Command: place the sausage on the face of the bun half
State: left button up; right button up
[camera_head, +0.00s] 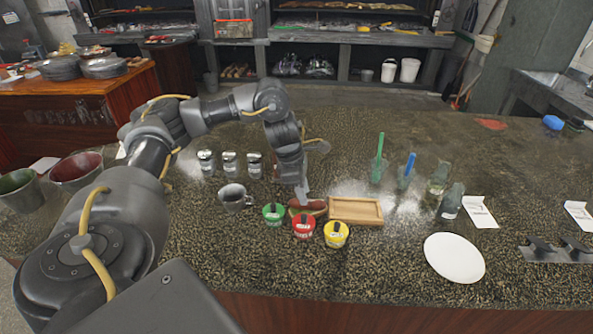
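My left arm reaches in from the left, and its gripper (303,196) points down over the counter, left of the wooden tray (355,221). A reddish-brown elongated piece, seemingly the sausage (313,205), lies directly below the fingertips, beside the tray's left end. The fingers overlap it in this view, and I cannot tell whether they grip it. The bun half is not clearly distinguishable; small cups and the gripper cover part of this spot. My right gripper is not in view.
Green (273,214), red (304,226) and yellow (336,233) cups stand just in front. A metal mug (234,197) is left, with several jars behind. Glasses holding a green stick (380,145) and a blue stick stand right. A white plate (455,257) lies front right.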

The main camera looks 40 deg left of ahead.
pick_arm(q)
jog(key=p+v, duration=0.1)
jog(key=v, duration=0.7)
jog(key=shift+r, duration=0.25)
jog(key=shift+s, duration=0.1)
